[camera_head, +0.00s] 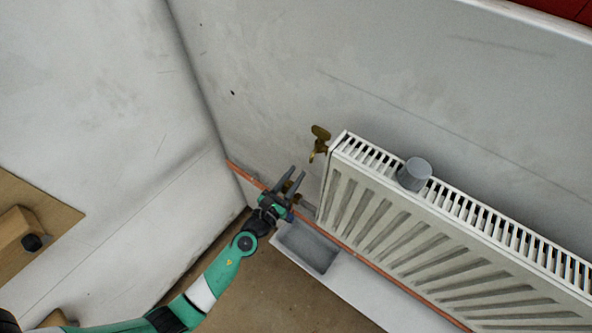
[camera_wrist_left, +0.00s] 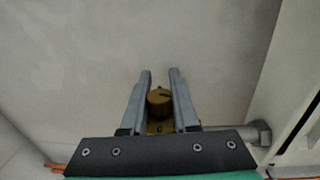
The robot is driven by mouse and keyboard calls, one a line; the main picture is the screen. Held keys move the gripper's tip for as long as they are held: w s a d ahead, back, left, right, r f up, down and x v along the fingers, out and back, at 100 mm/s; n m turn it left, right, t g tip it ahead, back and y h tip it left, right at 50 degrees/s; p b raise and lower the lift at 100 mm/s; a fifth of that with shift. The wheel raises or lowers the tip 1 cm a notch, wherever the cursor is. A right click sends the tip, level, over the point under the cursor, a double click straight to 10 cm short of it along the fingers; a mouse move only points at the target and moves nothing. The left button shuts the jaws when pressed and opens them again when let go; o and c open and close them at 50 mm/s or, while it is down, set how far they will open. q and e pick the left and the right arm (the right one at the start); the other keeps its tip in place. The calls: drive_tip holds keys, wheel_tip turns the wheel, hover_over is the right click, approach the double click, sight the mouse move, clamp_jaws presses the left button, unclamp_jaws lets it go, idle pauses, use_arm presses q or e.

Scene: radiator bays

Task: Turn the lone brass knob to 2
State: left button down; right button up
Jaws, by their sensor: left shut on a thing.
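The brass knob (camera_wrist_left: 158,97) sits between the two fingers of my left gripper (camera_wrist_left: 160,72) in the left wrist view. In the head view my left gripper (camera_head: 298,171) is at the lower left end of the radiator, shut on the knob, which is mostly hidden there by the fingers. My right gripper is not in view.
A white radiator (camera_head: 345,190) stands to the right, with a grey cup-like object (camera_head: 414,174) on top. A brass fitting (camera_head: 320,138) projects at its upper left corner. A copper pipe (camera_head: 370,262) and a grey tray (camera_head: 307,247) lie below.

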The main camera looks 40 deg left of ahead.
use_arm(q)
drive_tip(key=n+g+y+p, duration=0.1)
drive_tip(key=n+y, duration=0.1)
drive_tip(key=y, duration=0.1)
drive_tip(key=shift+a, duration=0.2)
drive_tip(key=shift+s+a+n+g+y, duration=0.15)
drive_tip(key=shift+n+g+y, duration=0.25)
drive_tip(key=shift+n+y, duration=0.25)
drive_tip(key=shift+s+a+n+g+y, duration=0.15)
drive_tip(key=shift+n+g+y, duration=0.3)
drive_tip(key=shift+y, duration=0.4)
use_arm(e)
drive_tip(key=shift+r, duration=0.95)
use_arm(q)
drive_tip(key=c, duration=0.7)
unclamp_jaws()
drive_tip(key=shift+w, duration=0.1)
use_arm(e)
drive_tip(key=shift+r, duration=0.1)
